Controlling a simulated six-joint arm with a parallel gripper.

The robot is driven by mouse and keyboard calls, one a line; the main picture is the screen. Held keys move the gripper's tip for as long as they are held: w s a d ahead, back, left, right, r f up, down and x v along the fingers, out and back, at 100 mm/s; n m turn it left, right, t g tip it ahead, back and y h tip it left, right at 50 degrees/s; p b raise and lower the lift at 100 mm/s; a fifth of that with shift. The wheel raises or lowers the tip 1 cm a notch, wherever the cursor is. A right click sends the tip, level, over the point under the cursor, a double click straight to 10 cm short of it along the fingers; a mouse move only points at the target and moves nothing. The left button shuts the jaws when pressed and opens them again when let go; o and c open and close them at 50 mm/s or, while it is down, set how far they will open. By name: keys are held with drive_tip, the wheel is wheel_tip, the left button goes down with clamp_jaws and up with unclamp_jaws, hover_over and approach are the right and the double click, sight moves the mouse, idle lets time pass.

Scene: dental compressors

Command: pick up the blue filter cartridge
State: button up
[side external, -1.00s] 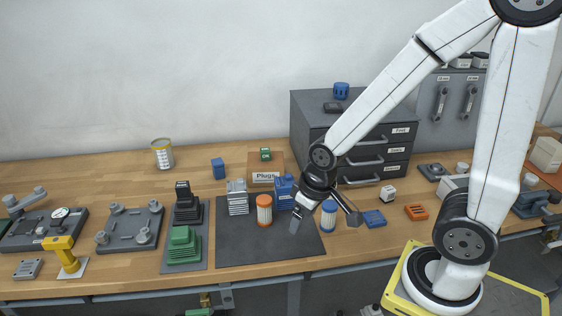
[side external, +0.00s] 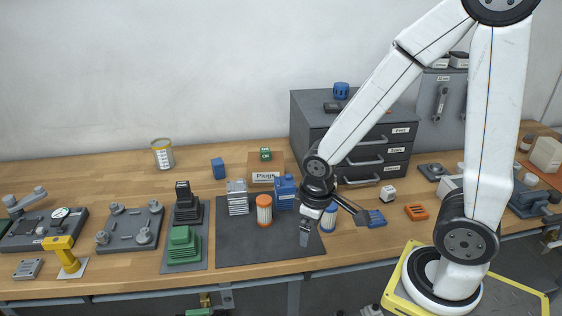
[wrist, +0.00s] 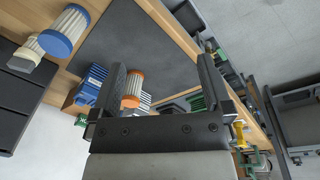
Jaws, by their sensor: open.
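The blue filter cartridge (side external: 329,218), white and pleated with a blue cap, stands upright at the right edge of the dark mat (side external: 240,250). My gripper partly hides it in the side view. In the wrist view, the cartridge (wrist: 66,28) is at upper left, outside the jaws. My gripper (side external: 305,233) points down above the mat, just left of the cartridge, open and empty. Its two dark fingers (wrist: 162,62) are apart in the wrist view. An orange-capped filter cartridge (side external: 264,209) stands to the left; it shows beside the left finger in the wrist view (wrist: 134,86).
A blue block-like part (side external: 284,192) stands behind, near the Plugs box (side external: 264,177). A finned grey part (side external: 237,198) is left of the orange cartridge. A flat blue part (side external: 375,219) and an orange part (side external: 416,212) lie right. Grey drawers (side external: 372,158) stand behind.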

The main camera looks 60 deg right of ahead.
sight(327, 215)
drive_tip(key=d+f+n+h, duration=0.2)
drive_tip(key=n+h, duration=0.2)
drive_tip(key=n, duration=0.1)
drive_tip(key=d+f+n+h, duration=0.2)
drive_tip(key=d+n+h, duration=0.1)
drive_tip(key=n+h, duration=0.1)
drive_tip(key=d+f+n+h, duration=0.2)
drive_tip(key=d+n+h, duration=0.1)
drive_tip(key=n, duration=0.4)
drive_tip(key=shift+w+d+h, duration=0.15)
drive_tip(key=shift+d+h, duration=0.1)
drive_tip(key=shift+h, duration=0.15)
drive_tip(key=shift+w+f+n+t+h, duration=0.1)
drive_tip(key=shift+w+n+t+h, duration=0.3)
drive_tip(key=shift+w+n+t, duration=0.5)
drive_tip(key=shift+s, duration=0.1)
drive_tip(key=shift+x, duration=1.2)
drive_tip(key=shift+f, duration=0.1)
drive_tip(key=shift+f+x, duration=0.2)
drive_tip(key=shift+x, duration=2.4)
